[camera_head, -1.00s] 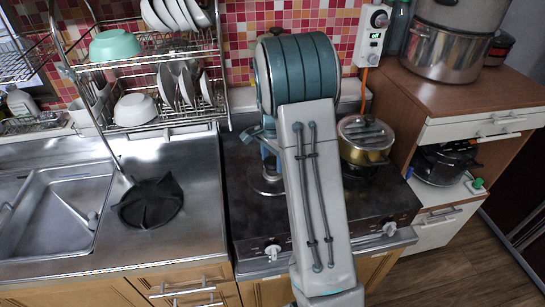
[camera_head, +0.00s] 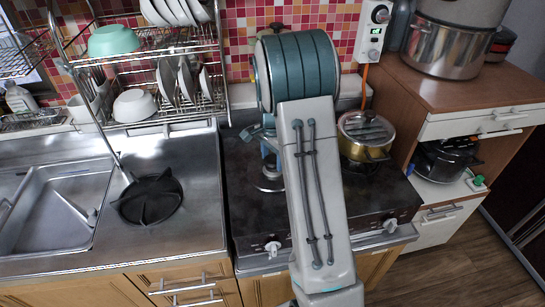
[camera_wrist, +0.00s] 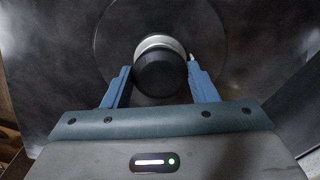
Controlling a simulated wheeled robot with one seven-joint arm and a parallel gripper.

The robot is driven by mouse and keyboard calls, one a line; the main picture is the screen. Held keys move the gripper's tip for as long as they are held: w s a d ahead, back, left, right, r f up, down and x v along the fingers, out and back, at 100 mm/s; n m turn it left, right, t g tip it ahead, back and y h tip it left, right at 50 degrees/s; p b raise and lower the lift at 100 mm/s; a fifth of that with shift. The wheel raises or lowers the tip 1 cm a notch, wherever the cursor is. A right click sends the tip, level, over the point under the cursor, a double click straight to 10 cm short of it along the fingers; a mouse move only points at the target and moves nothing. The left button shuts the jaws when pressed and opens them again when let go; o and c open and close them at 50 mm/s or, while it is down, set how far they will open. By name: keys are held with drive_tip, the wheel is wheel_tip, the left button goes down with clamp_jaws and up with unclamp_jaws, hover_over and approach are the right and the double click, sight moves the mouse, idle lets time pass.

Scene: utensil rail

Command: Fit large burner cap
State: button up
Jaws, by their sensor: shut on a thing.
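In the wrist view, a round black cap (camera_wrist: 160,75) with a silver metal part (camera_wrist: 158,42) behind it sits between the two blue fingers of my gripper (camera_wrist: 160,70). The gripper is shut on the black cap. A wide dark disc-shaped area of the stove top (camera_wrist: 225,35) surrounds them. In the head view, my arm covers much of the stove (camera_head: 245,210), and the cap is not clear there. A silver ring on the left burner (camera_head: 268,183) shows beside my arm. Whether the cap touches the burner cannot be told.
A black pan support (camera_head: 148,200) lies on the steel counter between the sink (camera_head: 50,210) and the stove. A dish rack (camera_head: 150,80) stands behind it. A brass-coloured lidded pot (camera_head: 364,140) is on the right burner, close to my arm. A wooden cabinet stands right.

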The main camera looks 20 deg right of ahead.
drive_tip(key=shift+f+b, duration=0.55)
drive_tip(key=shift+f, duration=0.25)
drive_tip(key=o, duration=1.1)
wheel_tip(320, 180, up, 14)
drive_tip(key=shift+f+b, duration=0.1)
drive_tip(key=shift+b, duration=0.2)
drive_tip(key=s+a+n+t, duration=0.1)
drive_tip(key=s+a+n, duration=0.2)
drive_tip(key=s, duration=0.5)
drive_tip(key=s+a+n+t, duration=0.1)
drive_tip(key=s+a+n, duration=0.3)
drive_tip(key=s, duration=0.5)
drive_tip(key=s+a+n+t, duration=0.1)
drive_tip(key=s+a+n, duration=0.3)
drive_tip(key=s+n, duration=0.3)
drive_tip(key=shift+s+r, duration=0.35)
drive_tip(key=shift+s, duration=0.5)
